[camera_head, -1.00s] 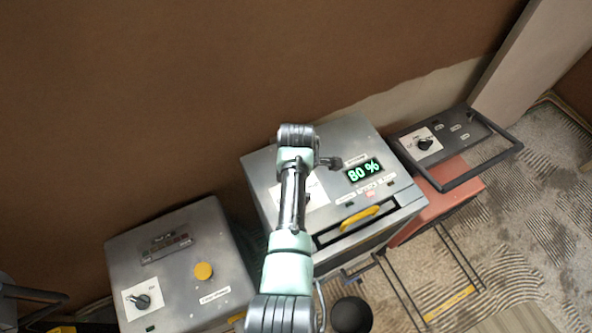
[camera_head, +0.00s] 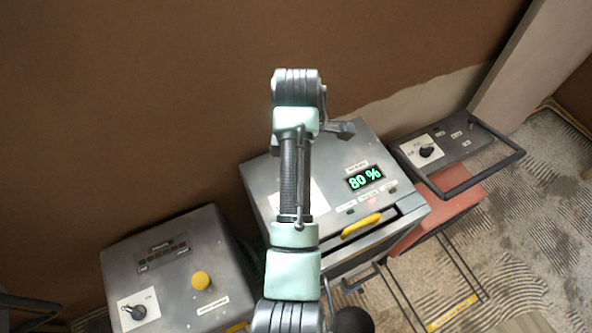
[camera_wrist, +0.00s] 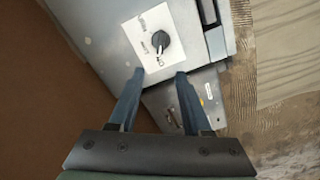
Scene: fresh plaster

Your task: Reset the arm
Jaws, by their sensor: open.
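My arm rises over the middle machine in the head view, and its forearm covers part of that machine's top. My gripper (camera_wrist: 155,90) shows in the wrist view with its two dark blue fingers apart and nothing between them. Beyond the fingertips is a white plate with a black rotary knob (camera_wrist: 160,40) on a grey machine. The fingers look clear of the knob, though the exact distance cannot be told. In the head view the gripper itself is mostly hidden behind the arm.
The middle machine (camera_head: 400,212) has a green "80 %" display (camera_head: 364,177) and a yellow handle (camera_head: 361,225). A grey box (camera_head: 228,262) with a yellow button (camera_head: 200,280) stands left. A red machine (camera_head: 440,215) with a tube handle stands right. A brown wall (camera_head: 130,100) rises behind.

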